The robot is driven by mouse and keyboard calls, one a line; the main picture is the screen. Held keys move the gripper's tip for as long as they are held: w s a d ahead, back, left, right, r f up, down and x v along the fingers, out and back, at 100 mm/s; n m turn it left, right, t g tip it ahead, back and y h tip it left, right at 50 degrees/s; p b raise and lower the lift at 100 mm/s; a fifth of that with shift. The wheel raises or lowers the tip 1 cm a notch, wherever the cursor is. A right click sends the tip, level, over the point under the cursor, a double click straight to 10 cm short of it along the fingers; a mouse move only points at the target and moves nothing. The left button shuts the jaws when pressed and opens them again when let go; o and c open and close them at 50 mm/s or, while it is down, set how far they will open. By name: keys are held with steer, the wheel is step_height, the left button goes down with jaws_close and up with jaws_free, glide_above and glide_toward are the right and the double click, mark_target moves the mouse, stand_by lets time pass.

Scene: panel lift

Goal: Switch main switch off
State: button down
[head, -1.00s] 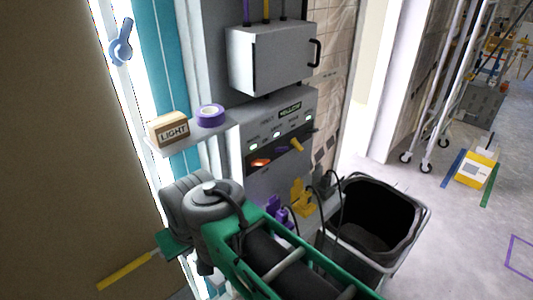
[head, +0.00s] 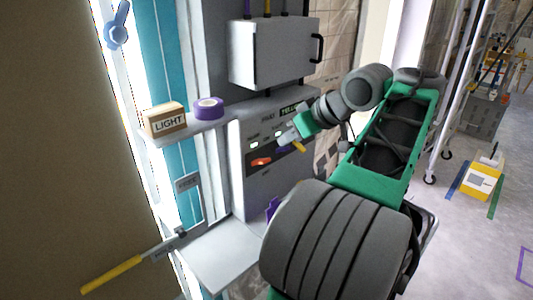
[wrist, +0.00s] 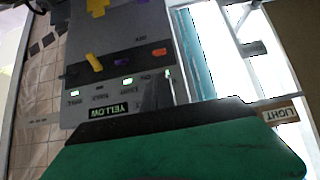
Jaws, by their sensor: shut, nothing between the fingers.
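A grey control panel (head: 262,180) carries three switches in a row: an orange one (head: 261,162), a purple one (head: 282,149) and a yellow one (head: 298,146). The wrist view shows the panel upside down, with the yellow switch (wrist: 93,62), purple switch (wrist: 121,60) and orange switch (wrist: 159,52). Small labels and lit green lamps (wrist: 127,79) sit by the switches. The labels are too small to tell which is the main switch. My gripper (head: 285,139) is shut and empty, in front of the panel near the purple and yellow switches. Contact cannot be told.
A shelf holds a LIGHT box (head: 164,121) and purple tape (head: 208,107). A grey cabinet (head: 270,52) hangs above the panel. A yellow-handled lever (head: 112,274) sticks out lower left. A blue handle (head: 117,26) is upper left.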

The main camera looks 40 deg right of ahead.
mark_target(266, 159)
steer(key=shift+f, duration=0.1)
steer(key=b+x, duration=0.1)
steer(key=x, duration=0.9)
steer(key=shift+w, duration=0.1)
